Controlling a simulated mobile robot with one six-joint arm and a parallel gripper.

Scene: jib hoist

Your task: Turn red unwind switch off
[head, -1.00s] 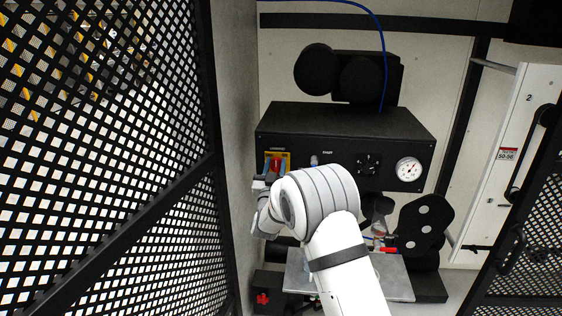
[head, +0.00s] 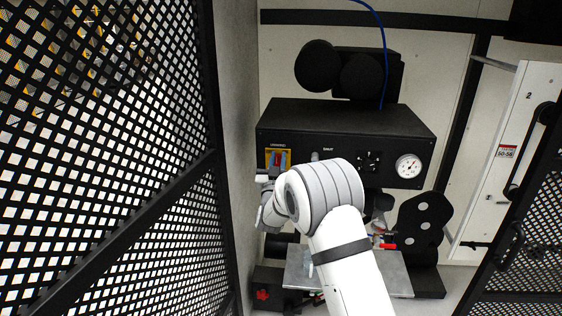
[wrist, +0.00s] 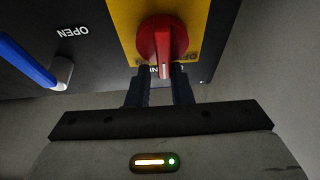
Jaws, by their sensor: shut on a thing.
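The red unwind switch (head: 275,158) is a red rotary knob on a yellow plate at the left end of the black control box (head: 345,132). In the wrist view the red knob (wrist: 163,42) fills the top middle, with a pale line on its handle. My gripper (wrist: 163,72) is below the knob in that view, with its two dark fingers close together on either side of the handle's lower end. The fingers are shut on the handle. In the head view my wrist hides part of the gripper. The lettering on the plate is partly covered.
A blue-and-grey lever (wrist: 35,65) by the word OPEN sits beside the switch. A round gauge (head: 408,166) is at the box's right end. A mesh door (head: 110,160) stands close on the left. A metal plate (head: 395,275) lies below the box.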

